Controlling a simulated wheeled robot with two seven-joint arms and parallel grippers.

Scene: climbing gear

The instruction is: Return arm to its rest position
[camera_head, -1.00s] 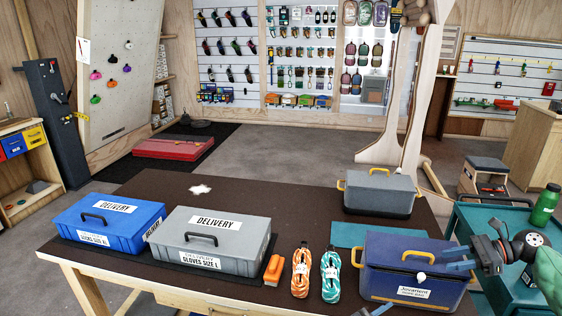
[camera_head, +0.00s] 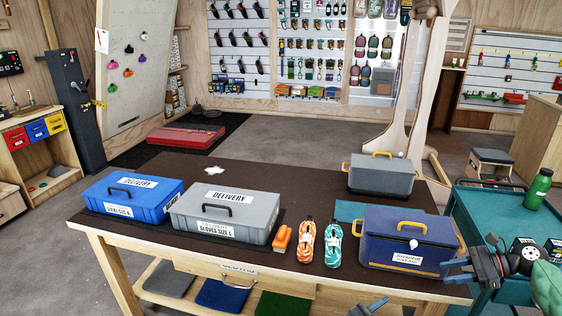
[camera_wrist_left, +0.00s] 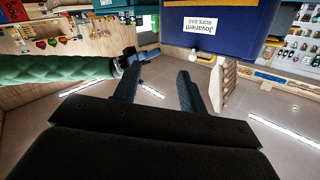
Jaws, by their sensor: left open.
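My right gripper (camera_head: 462,271) is at the right edge of the head view, beside the front right corner of the navy box (camera_head: 385,250). Its fingers look apart with nothing between them. Only a blue tip of my left gripper (camera_head: 371,307) shows at the bottom edge of the head view, in front of the table. In the left wrist view the left gripper (camera_wrist_left: 160,72) has its two fingers wide apart and empty. The navy box with its label is above the fingers in that view (camera_wrist_left: 240,25). My green right arm comes in there from the left.
On the table (camera_head: 290,175) stand a blue delivery box (camera_head: 150,206), a grey delivery box (camera_head: 240,228) and a grey yellow-handled box (camera_head: 365,179). A teal cart (camera_head: 490,215) with a green bottle (camera_head: 538,189) stands right.

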